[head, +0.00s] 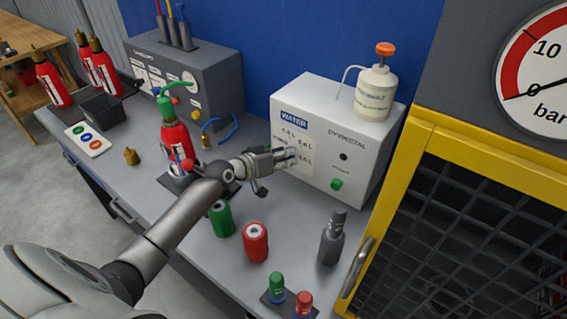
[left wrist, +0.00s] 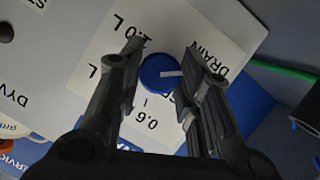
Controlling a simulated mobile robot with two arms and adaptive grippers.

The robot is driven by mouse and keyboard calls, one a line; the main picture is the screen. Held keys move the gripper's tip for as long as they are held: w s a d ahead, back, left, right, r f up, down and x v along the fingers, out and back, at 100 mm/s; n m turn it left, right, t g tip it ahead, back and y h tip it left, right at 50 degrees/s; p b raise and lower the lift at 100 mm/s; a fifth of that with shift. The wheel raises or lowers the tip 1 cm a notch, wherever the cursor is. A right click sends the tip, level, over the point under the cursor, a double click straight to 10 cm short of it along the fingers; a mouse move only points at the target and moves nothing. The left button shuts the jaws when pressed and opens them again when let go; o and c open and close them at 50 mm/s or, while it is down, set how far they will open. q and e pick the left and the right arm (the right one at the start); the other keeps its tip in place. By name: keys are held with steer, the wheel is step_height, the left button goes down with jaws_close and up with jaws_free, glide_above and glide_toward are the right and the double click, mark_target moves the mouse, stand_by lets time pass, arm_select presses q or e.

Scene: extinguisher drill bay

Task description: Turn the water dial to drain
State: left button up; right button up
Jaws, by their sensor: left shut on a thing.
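The white water box (head: 326,139), with a blue WATER label, stands at the back of the bench. My left gripper (head: 292,157) reaches its front panel and hides the dial in the head view. In the left wrist view, the round blue water dial (left wrist: 157,75) sits between the two fingers of my left gripper (left wrist: 160,78), which is shut on it. The dial's white mark points right in that view. The DRAIN label (left wrist: 208,48) is up and right of the dial, partly behind a finger. A 1.0 L label is at upper left. My right gripper is not in view.
A white bottle with an orange top (head: 375,92) stands on the box. A red extinguisher (head: 177,142) stands left of my gripper. Green (head: 221,219) and red (head: 256,243) canisters and a grey cylinder (head: 331,240) stand in front. A yellow-framed mesh cage (head: 413,150) is at right.

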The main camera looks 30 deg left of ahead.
arm_select(q)
steer(key=shift+n+b, duration=0.4)
steer(key=shift+b, duration=0.15)
steer(key=o, duration=1)
steer(key=shift+a, duration=0.1)
steer(key=v, duration=1.2)
steer(key=shift+a, duration=0.15)
